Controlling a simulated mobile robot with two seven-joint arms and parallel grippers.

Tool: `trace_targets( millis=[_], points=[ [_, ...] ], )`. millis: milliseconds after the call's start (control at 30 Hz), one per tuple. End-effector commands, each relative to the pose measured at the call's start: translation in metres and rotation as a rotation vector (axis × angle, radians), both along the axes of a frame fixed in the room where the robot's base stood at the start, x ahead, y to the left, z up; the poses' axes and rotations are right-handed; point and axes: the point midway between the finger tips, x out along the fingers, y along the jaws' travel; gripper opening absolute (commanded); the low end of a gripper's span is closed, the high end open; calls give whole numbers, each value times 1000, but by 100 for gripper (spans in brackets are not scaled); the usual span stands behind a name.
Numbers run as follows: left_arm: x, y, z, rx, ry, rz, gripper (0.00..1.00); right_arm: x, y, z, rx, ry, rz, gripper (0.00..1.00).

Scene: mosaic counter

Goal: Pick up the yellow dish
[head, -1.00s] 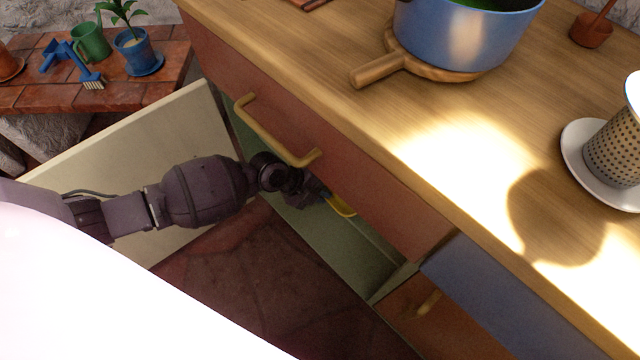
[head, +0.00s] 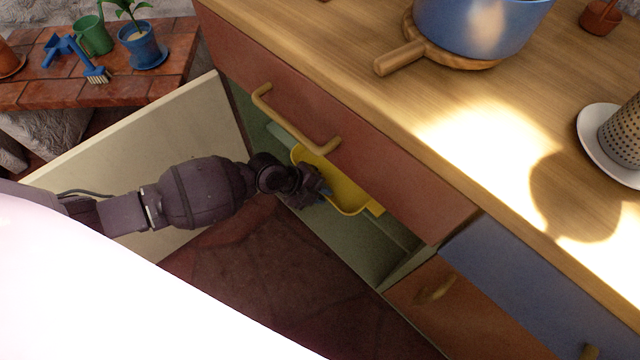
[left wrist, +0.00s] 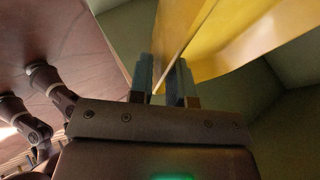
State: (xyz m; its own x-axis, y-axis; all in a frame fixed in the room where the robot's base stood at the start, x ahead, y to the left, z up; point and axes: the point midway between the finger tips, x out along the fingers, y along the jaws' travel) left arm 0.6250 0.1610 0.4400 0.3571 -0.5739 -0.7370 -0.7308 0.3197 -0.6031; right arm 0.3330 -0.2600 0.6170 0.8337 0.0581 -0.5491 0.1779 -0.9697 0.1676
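The yellow dish (head: 345,187) shows in the head view at the open lower cabinet, below the drawer front. It looks tilted, and the drawer front and my gripper hide parts of it. My left gripper (head: 318,187) is at the dish's near left edge. In the left wrist view the dish (left wrist: 235,40) fills the top right, and its thin rim runs down between the two fingers of my left gripper (left wrist: 164,82), which are closed on it. My right gripper does not show.
The cabinet door (head: 140,140) stands open at the left. A drawer front with a handle (head: 295,120) overhangs the cabinet opening. On the counter (head: 400,95) above are a blue pot (head: 480,25) on a wooden board and a perforated cup on a saucer (head: 600,150).

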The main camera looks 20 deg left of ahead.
Motion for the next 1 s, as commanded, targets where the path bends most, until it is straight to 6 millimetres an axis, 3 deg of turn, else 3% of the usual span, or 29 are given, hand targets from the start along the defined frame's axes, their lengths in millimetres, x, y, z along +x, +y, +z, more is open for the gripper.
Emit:
trace_targets(
  millis=[33, 100, 467, 1000],
  points=[
    [1, 0, 1, -1, -2, 0, 25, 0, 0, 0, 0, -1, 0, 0],
    [0, 0, 0, 0, 0, 0, 35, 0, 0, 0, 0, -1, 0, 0],
    [-2, 2, 1, 3, 3, 0, 35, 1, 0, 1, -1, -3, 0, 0],
    [-29, 50, 67, 3, -5, -1, 35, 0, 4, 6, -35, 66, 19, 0]
  ],
)
